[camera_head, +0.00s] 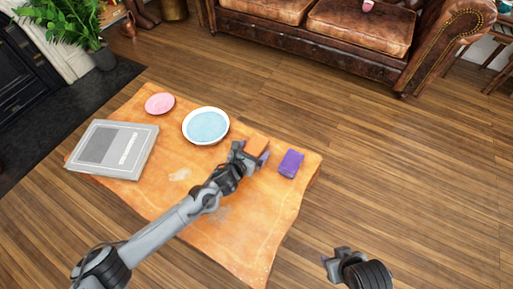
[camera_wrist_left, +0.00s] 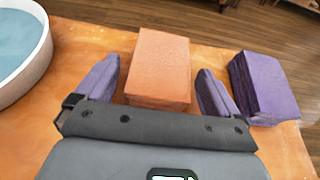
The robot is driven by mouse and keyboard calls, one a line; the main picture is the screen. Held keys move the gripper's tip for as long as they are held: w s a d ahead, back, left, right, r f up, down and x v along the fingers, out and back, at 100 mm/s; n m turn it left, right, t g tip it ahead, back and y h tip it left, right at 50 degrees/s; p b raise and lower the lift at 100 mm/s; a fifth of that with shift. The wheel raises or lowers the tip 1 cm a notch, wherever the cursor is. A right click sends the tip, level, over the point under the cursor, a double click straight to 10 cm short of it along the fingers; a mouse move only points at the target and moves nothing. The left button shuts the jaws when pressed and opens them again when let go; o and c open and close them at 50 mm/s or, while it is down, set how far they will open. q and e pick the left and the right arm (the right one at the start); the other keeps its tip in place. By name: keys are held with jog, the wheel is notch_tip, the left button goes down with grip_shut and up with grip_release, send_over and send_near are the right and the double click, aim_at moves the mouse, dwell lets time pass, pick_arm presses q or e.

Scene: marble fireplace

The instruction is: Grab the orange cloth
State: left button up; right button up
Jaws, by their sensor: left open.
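The orange cloth is a folded orange block (camera_wrist_left: 160,65) on the orange table. In the left wrist view it stands between the two fingers of my left gripper (camera_wrist_left: 157,95), with a small gap on each side. In the head view the cloth (camera_head: 256,146) shows just beyond my left gripper (camera_head: 250,155), which is open and partly hides it. My right gripper (camera_head: 338,259) shows at the bottom right, over the floor and away from the table; its jaw opening is too small to tell.
A purple folded cloth (camera_head: 291,163) lies right of the orange one and also shows in the left wrist view (camera_wrist_left: 262,85). A white bowl with blue inside (camera_head: 226,113), a pink dish (camera_head: 160,103) and a grey book (camera_head: 138,160) share the table (camera_head: 252,241). A leather sofa (camera_head: 310,35) stands behind.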

pick_arm(q)
jog(key=shift+c, duration=0.4)
jog(key=c, duration=1)
jog(key=shift+o, duration=0.2)
jog(key=shift+r, duration=0.1)
